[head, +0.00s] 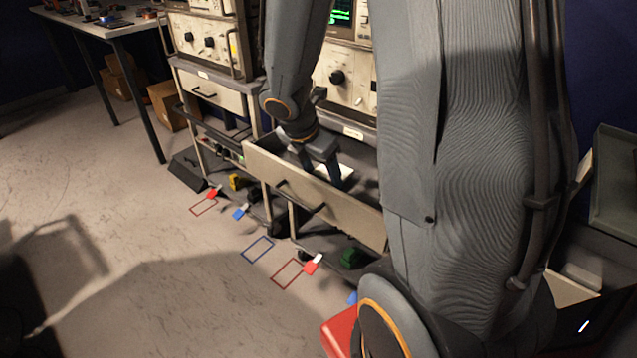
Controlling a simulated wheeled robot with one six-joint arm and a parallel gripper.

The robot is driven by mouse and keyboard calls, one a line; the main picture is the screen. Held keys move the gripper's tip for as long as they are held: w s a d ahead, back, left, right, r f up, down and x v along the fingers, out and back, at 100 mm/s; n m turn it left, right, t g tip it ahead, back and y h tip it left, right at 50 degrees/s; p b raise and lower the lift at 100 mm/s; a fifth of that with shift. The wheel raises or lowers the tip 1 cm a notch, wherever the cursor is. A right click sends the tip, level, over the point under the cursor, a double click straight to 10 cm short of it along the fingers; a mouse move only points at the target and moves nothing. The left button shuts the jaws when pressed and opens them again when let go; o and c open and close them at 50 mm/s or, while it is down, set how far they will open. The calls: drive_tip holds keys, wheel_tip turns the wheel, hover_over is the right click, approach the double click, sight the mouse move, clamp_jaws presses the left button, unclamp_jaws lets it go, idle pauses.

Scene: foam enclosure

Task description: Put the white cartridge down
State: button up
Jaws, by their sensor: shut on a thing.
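My gripper (326,172) reaches down into an open drawer (310,190) of the middle equipment cart. Its dark fingers are below the drawer's rim, partly hidden by the front panel. A small white thing (347,172), which looks like the white cartridge, shows at the fingers inside the drawer. The gripper is shut on it. Its lower part is hidden, and I cannot tell whether it touches the drawer floor.
Red and blue outlined rectangles (258,249) lie on the floor before the carts, with small red and blue blocks near them. Instruments (205,40) stand on the left cart. A table (110,25) stands at the back left.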

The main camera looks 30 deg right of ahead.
drive_tip(key=shift+f+b, duration=0.3)
drive_tip(key=shift+f, duration=0.85)
drive_tip(key=shift+f, duration=0.15)
drive_tip(key=o, duration=1.1)
